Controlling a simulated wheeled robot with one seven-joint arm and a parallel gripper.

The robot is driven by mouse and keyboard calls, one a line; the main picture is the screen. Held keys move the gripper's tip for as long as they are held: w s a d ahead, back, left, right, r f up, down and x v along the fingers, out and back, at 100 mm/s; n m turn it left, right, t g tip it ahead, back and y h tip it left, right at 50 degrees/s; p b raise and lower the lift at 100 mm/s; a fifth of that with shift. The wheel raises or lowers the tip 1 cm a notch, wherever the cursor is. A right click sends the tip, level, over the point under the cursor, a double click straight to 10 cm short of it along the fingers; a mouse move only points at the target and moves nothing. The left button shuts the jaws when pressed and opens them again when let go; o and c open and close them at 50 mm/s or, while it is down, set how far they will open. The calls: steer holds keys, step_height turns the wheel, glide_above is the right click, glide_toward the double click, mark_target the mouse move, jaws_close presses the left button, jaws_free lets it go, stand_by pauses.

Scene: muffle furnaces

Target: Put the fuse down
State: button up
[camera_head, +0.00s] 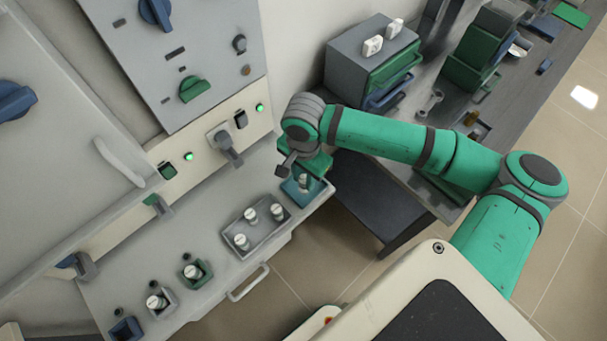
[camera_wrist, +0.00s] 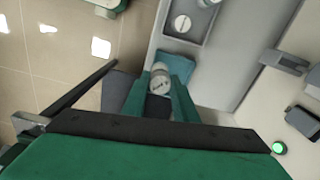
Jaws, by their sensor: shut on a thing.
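My gripper (camera_head: 300,176) hangs over the right end of the grey bench and is shut on a fuse. In the wrist view the fuse (camera_wrist: 160,79) is a short, pale cylinder with a marked round top, between the two green fingers (camera_wrist: 160,90). A teal square pad (camera_head: 303,192) lies on the bench corner under the gripper; it also shows in the wrist view (camera_wrist: 178,66) right behind the fuse. In the head view the fuse (camera_head: 303,179) is partly hidden by the gripper. I cannot tell whether its lower end touches the pad.
A grey tray (camera_head: 256,245) with white-topped fuses stands left of the pad. Green (camera_head: 205,279), grey (camera_head: 170,306) and blue (camera_head: 125,328) holders line the bench further left. Furnace panels with knobs and a lever (camera_head: 227,147) rise behind. The bench ends right of the pad.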

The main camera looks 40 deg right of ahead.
steer(key=shift+w+d+f, duration=0.6)
steer(key=shift+w+f, duration=0.1)
steer(key=shift+f, duration=0.85)
steer(key=shift+w+d+f, duration=0.55)
steer(key=shift+w+f, duration=0.2)
steer(key=shift+f, duration=0.75)
steer(key=shift+w+d+f, duration=0.6)
steer(key=shift+w+f, duration=0.1)
steer(key=shift+f, duration=0.85)
steer(key=shift+s+f, duration=0.1)
steer(key=shift+f, duration=0.05)
steer(key=o, duration=1.1)
steer(key=shift+c, duration=0.2)
step_height(320, 180, up, 12)
